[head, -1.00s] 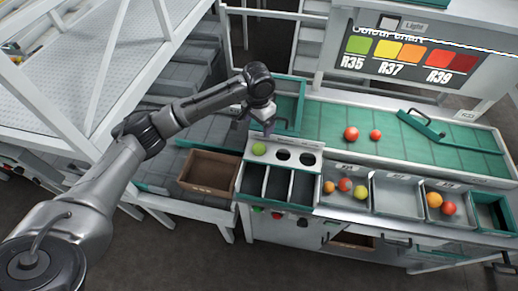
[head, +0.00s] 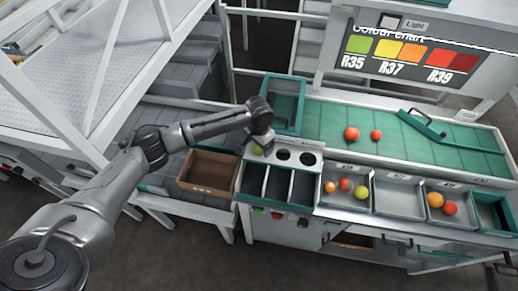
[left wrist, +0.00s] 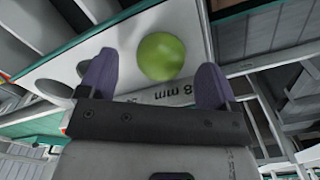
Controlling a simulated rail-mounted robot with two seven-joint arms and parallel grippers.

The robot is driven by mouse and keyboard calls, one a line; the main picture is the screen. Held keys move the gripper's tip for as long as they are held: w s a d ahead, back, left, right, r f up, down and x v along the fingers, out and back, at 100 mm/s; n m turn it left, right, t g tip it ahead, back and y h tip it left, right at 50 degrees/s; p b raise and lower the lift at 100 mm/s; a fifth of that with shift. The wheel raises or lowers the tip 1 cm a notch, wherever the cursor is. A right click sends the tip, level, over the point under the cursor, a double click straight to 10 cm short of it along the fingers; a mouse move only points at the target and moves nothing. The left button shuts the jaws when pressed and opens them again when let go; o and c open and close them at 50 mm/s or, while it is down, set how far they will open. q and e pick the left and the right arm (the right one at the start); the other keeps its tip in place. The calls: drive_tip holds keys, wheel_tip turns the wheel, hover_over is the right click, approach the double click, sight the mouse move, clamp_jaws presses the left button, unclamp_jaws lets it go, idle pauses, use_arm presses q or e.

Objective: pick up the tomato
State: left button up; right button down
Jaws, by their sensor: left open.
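A green tomato (head: 257,150) sits at the left end of the white sizing panel (head: 312,150), beside two open round holes. It also shows in the left wrist view as a green ball (left wrist: 160,56), ahead of and between the two purple fingers. My left gripper (head: 260,145) is over the tomato from above and partly hides it in the head view. In the left wrist view the fingers (left wrist: 155,85) are apart, with nothing gripped between them. Whether a finger touches the tomato I cannot tell. My right gripper is not in view.
Two red tomatoes (head: 352,133) lie on the green sorting mat (head: 440,150). Grey trays (head: 398,192) to the right hold several ripe tomatoes; the middle one is empty. A brown box (head: 209,172) stands left of the dark slots. A colour chart (head: 410,58) rises behind.

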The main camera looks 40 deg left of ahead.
use_arm(q)
drive_tip(key=shift+f, duration=0.65)
drive_tip(key=c, duration=0.8)
drive_tip(key=shift+r, duration=0.15)
